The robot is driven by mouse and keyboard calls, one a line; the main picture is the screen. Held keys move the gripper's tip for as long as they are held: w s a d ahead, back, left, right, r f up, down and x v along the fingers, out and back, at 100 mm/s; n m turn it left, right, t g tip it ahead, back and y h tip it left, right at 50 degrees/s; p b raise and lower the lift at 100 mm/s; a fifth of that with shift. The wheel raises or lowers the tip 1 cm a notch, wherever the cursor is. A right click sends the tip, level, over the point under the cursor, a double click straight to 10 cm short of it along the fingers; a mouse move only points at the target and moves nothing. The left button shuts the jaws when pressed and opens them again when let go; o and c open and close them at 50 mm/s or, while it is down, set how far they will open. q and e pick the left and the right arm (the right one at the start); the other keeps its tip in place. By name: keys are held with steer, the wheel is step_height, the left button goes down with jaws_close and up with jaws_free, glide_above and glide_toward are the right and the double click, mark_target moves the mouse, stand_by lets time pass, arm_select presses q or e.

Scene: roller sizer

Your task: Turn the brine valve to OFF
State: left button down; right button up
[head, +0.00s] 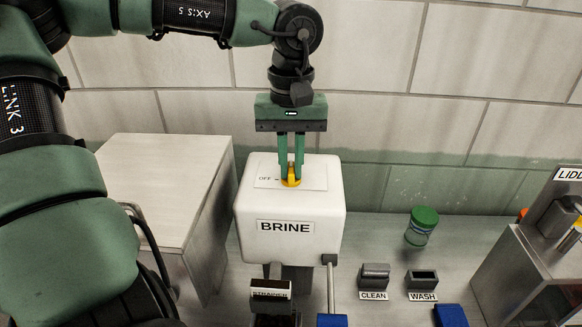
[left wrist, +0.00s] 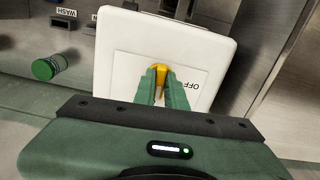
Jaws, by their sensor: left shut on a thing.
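The brine valve's yellow handle (head: 292,178) sits on top of the white box labelled BRINE (head: 262,205). A plate (head: 318,176) on the box top carries the word OFF to the left of the handle in the head view. My left gripper (head: 291,174) points down from above and is shut on the yellow handle. The left wrist view shows the handle (left wrist: 159,74) between the two green fingers (left wrist: 161,83), with OFF at the plate's right side. The fingers hide part of the handle, so its exact angle is hard to tell. My right gripper is not in view.
A grey cabinet (head: 150,185) stands left of the box. To the right are a jar with a green lid (head: 423,222), small stands labelled CLEAN (head: 374,277) and WASH (head: 422,280), and a metal unit (head: 515,275). A tiled wall stands close behind.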

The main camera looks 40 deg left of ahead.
arm_select(q)
steer(key=n+b, duration=0.2)
steer(key=n, duration=0.1)
steer(key=shift+w+f+n, duration=0.1)
steer(key=shift+n, duration=0.2)
steer(key=n+b, duration=0.2)
steer(key=n, duration=0.2)
steer(key=shift+w+n, duration=0.1)
steer(key=shift+n, duration=0.2)
steer(key=n+b, duration=0.2)
steer(key=n, duration=0.3)
steer(key=shift+n+b, duration=0.5)
steer(key=shift+n, duration=0.9)
steer(key=shift+w+r, duration=0.1)
steer(key=shift+r, duration=0.1)
steer(key=c, duration=1.5)
jaws_free()
steer(key=shift+a, duration=0.1)
steer(key=shift+o, duration=0.2)
